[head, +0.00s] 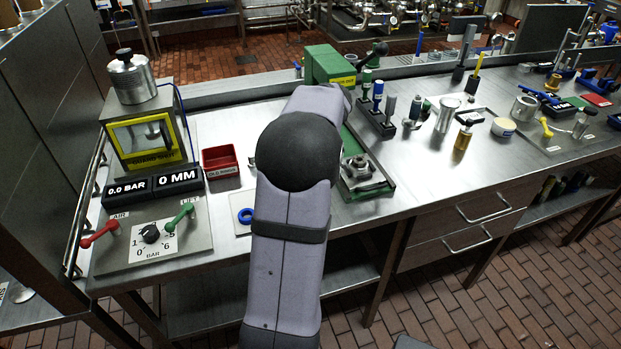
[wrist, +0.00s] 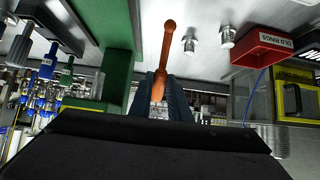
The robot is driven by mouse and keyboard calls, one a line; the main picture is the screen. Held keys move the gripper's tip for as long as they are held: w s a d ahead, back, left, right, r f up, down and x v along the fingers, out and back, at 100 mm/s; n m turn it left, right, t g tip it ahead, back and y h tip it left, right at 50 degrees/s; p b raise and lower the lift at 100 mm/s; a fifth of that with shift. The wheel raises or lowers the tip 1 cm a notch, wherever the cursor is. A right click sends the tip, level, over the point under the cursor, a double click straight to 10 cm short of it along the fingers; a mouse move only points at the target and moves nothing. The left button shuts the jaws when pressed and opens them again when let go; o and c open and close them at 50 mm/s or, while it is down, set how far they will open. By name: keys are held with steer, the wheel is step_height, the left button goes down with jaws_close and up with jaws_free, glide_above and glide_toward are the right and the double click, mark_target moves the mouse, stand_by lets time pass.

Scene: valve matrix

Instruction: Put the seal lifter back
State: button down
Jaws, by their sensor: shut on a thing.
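An orange tool with a slim shaft and a rounded end, which looks like the seal lifter (wrist: 166,50), shows in the wrist view. My gripper (wrist: 162,80) is shut on it, with a dark blue finger on each side. In the head view my arm hides the gripper and the tool. A dark tool rack (head: 376,122) with blue, green and grey handled tools stands right of my arm. A blue handle (wrist: 47,62) and a green handle (wrist: 67,70) also show at the left of the wrist view. I cannot tell which place belongs to the lifter.
A green press-like stand (head: 330,64) rises behind my arm, with a metal fitting (head: 358,168) on its base. A red old-rings bin (head: 220,161), a blue ring (head: 246,215) and a guarded test unit (head: 148,140) stand left. Bench between rack and silver cup (head: 447,114) holds small items.

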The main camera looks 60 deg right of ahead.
steer(key=shift+f+b, duration=0.75)
steer(key=shift+f, duration=4.25)
steer(key=shift+d+f, duration=0.1)
steer(key=shift+f, duration=0.1)
steer(key=c, duration=1.7)
jaws_free()
steer(key=shift+o, duration=0.2)
steer(key=shift+r, duration=0.3)
steer(key=b+v, duration=0.3)
steer(key=v, duration=0.9)
steer(key=shift+f, duration=0.15)
